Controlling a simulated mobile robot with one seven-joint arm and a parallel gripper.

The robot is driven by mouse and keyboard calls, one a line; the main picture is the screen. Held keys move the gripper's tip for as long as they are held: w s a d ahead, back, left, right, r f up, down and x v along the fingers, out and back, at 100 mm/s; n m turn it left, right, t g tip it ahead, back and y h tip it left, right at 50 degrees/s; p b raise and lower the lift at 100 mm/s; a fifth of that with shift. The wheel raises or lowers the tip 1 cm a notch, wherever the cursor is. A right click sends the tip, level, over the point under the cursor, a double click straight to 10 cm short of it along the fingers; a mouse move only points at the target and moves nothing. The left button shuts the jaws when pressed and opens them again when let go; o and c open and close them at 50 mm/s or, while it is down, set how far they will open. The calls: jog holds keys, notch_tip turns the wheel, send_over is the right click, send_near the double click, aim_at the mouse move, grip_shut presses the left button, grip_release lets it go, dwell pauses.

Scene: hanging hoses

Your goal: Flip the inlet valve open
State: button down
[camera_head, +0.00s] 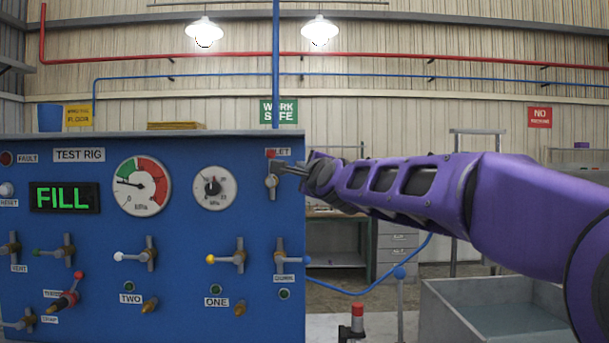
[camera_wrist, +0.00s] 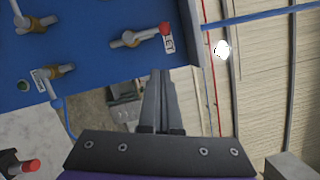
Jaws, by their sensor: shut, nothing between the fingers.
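The inlet valve (camera_head: 272,184) is at the upper right of the blue panel, below its partly hidden label. Its red-tipped lever (camera_head: 270,154) points up. In the wrist view the valve (camera_wrist: 128,40) lies near the top, with the red tip (camera_wrist: 165,28) toward the label. My gripper (camera_head: 281,169) reaches in from the right, its fingers beside the lever in the head view. In the wrist view the fingers (camera_wrist: 159,74) are together and empty, and their tips appear apart from the lever. Whether they touch it in depth I cannot tell.
The blue test rig panel (camera_head: 108,230) carries gauges, a green FILL display (camera_head: 64,197) and several other valves. A blue hose (camera_head: 345,291) hangs at its right side. A grey tank (camera_head: 495,310) stands at lower right.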

jog(key=shift+v, duration=1.2)
